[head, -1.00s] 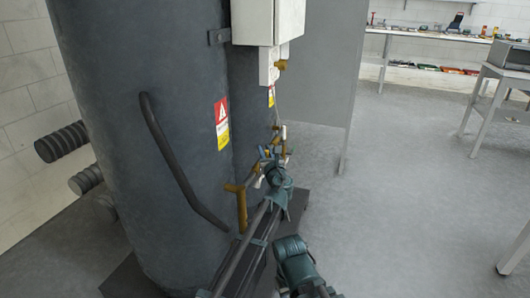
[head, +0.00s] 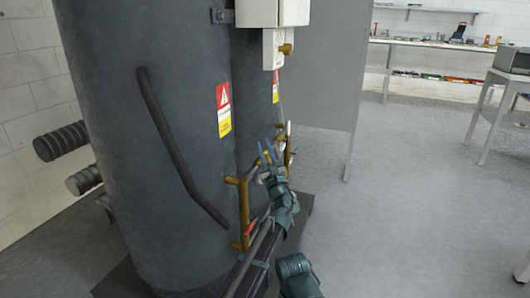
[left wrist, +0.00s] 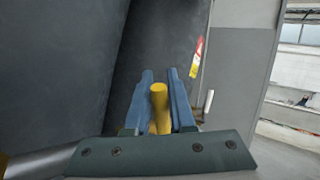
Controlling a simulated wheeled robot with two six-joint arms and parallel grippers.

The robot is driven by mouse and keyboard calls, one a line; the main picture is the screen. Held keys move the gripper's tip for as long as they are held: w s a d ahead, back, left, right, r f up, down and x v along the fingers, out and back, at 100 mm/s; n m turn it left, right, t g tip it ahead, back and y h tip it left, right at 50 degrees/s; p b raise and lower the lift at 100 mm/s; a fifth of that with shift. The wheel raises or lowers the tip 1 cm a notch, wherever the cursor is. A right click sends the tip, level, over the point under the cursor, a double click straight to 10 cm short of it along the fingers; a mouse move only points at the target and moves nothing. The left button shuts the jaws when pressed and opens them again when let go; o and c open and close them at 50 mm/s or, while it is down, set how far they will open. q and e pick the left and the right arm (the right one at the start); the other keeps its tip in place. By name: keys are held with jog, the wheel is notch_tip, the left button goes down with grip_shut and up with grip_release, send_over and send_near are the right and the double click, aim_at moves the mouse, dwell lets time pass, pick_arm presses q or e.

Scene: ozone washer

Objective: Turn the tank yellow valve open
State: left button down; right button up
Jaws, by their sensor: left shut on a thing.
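A large dark grey tank (head: 130,120) fills the left of the head view, with brass-yellow pipework (head: 242,205) low on its right side. My left gripper (head: 267,153) is beside this pipework, its blue fingers pointing up and away. In the left wrist view, the left gripper (left wrist: 160,100) is shut on a yellow valve handle (left wrist: 158,100), a rounded bar standing between the two fingers. The valve's body is hidden behind my gripper and wrist. My right gripper is not in view.
A white box (head: 272,48) with a brass fitting hangs on the tank above the pipes. A curved dark pipe (head: 175,150) runs down the tank front. A grey panel (head: 320,70) stands behind. Open floor (head: 420,190) lies to the right, with benches beyond.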

pick_arm(q)
jog(key=shift+s, duration=0.1)
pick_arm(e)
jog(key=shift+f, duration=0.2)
pick_arm(q)
jog(key=c, duration=0.8)
grip_release()
jog(key=shift+o, duration=0.2)
